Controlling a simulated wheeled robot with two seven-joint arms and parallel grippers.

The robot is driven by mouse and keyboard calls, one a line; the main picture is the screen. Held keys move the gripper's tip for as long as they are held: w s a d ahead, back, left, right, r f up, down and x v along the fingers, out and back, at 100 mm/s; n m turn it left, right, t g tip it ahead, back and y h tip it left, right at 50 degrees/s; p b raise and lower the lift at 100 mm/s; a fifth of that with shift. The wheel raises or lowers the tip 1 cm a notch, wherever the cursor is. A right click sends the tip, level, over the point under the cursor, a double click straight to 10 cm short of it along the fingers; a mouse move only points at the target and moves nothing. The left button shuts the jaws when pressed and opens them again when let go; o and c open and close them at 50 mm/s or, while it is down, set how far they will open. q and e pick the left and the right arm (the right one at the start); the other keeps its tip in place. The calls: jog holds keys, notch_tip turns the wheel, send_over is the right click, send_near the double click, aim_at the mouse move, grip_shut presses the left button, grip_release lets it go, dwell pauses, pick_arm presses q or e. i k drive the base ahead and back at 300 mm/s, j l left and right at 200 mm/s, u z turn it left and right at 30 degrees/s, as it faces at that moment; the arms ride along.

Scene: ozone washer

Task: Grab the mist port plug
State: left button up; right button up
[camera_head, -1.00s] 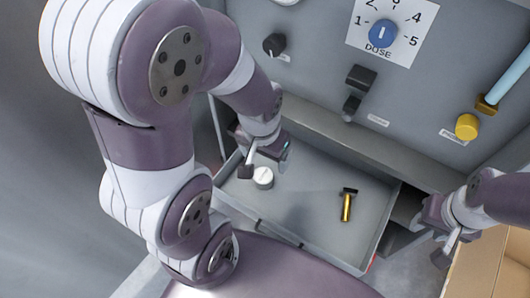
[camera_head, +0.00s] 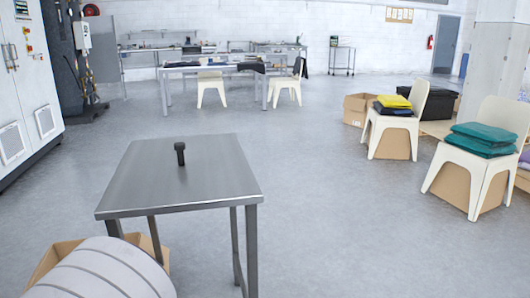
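A small black object with a wider top and a narrower stem (camera_head: 180,153) stands upright on the steel table (camera_head: 226,178). It looks like a plug and may be the mist port plug, but no label shows. Neither of my grippers is in view now. Only a rounded white part of my own arm shows at the bottom left, in front of the table.
A cardboard box (camera_head: 68,255) sits on the floor by the table's left legs. White chairs with folded cloth (camera_head: 483,138) and boxes stand at the right. The floor right of the table is clear.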

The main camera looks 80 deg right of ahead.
aim_at(179, 147)
jog(key=z, duration=2.15)
